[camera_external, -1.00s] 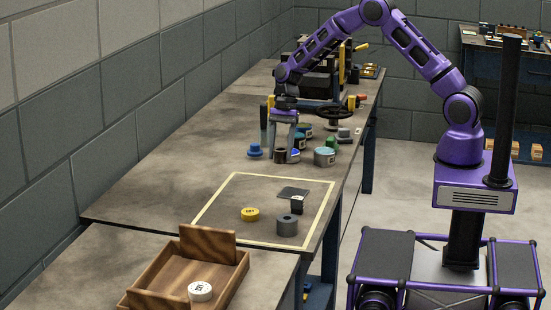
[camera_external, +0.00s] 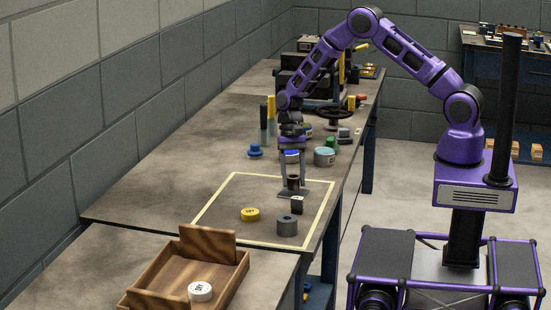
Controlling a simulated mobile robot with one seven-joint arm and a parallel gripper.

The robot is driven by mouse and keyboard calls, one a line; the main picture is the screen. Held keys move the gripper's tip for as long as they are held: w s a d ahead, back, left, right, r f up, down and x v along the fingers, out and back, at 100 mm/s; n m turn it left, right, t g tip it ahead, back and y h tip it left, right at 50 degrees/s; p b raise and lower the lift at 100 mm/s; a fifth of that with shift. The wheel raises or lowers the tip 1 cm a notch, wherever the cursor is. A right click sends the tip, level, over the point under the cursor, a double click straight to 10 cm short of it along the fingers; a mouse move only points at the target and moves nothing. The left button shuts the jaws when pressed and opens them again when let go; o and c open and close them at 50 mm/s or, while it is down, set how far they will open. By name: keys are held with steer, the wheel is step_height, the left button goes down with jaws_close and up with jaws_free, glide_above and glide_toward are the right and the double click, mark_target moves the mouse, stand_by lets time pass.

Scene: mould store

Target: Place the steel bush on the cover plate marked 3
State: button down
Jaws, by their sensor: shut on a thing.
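My gripper (camera_external: 292,187) is shut on a dark, hollow bush (camera_external: 293,182), upright between the fingers. It is over a thin dark square plate (camera_external: 283,194) inside the yellow-outlined area of the bench. I cannot tell whether the bush touches the plate. A small dark block with a white label (camera_external: 297,205) is at the plate's near edge; its mark is too small to read. A grey hollow cylinder (camera_external: 287,226) stands nearer the camera, apart from the gripper. The fingers hide part of the plate.
A yellow labelled disc (camera_external: 250,214) lies left of the grey cylinder. A wooden tray (camera_external: 160,284) holds a white labelled disc (camera_external: 200,291). Behind the gripper are a blue knob (camera_external: 255,150), a teal-topped can (camera_external: 324,157) and a handwheel (camera_external: 334,116). The bench's left side is clear.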

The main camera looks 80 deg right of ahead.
steer(key=shift+f, duration=0.6)
steer(key=shift+f, duration=0.2)
steer(key=shift+c, duration=1.4)
jaws_free()
steer(key=shift+r, duration=0.15)
steer(key=p+v, duration=0.1)
steer(key=v, duration=1.1)
steer(key=shift+r, duration=0.1)
